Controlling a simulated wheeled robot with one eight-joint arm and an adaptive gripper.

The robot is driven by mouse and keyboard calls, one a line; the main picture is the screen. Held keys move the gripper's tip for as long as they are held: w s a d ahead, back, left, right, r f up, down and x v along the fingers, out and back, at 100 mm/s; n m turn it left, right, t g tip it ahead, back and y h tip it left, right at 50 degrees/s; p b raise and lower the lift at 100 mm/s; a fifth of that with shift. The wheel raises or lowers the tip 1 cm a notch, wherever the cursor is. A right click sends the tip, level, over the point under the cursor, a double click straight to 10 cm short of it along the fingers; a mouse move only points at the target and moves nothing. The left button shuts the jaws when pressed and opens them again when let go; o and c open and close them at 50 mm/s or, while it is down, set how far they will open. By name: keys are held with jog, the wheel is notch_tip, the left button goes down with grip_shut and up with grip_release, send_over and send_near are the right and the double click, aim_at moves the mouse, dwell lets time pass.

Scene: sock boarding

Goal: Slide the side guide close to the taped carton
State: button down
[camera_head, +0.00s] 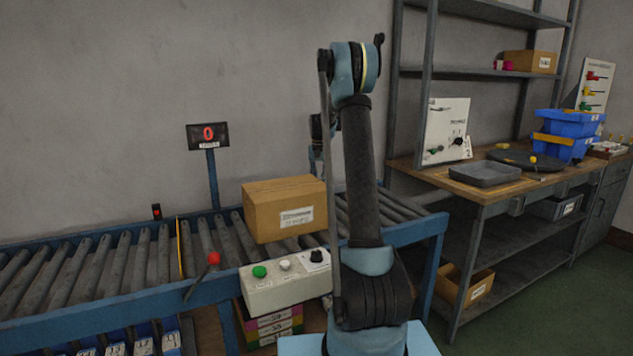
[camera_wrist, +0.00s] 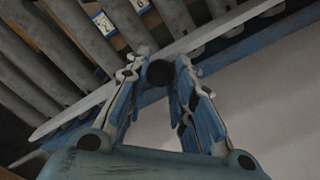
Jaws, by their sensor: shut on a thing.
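The carton (camera_head: 268,212), a brown box with a white label, sits on the roller conveyor in the head view. It is not visible in the wrist view. In the wrist view a long pale rail (camera_wrist: 220,31), apparently the side guide, runs diagonally across the rollers. A round black knob (camera_wrist: 159,74) sits at the rail. My gripper (camera_wrist: 160,66) has its two fingertips on either side of this knob and is shut on it. In the head view the gripper's fingers and the guide are hidden behind my arm and the carton, so the gap between guide and carton cannot be told.
The conveyor (camera_head: 110,265) has a blue frame and grey rollers, bare left of the carton. A red-knobbed lever (camera_head: 212,259) and a button box (camera_head: 285,287) are at its front edge. A display post (camera_head: 212,180) stands behind. A workbench (camera_head: 500,196) is at the right.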

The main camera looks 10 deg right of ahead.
jog(key=s, duration=0.1)
jog(key=s+d, duration=0.1)
jog(key=s, duration=0.3)
jog(key=shift+s+d, duration=0.25)
jog(key=shift+d, duration=0.1)
jog(key=c, duration=1.3)
grip_release()
jog(key=shift+c, duration=0.2)
notch_tip(320, 180, up, 12)
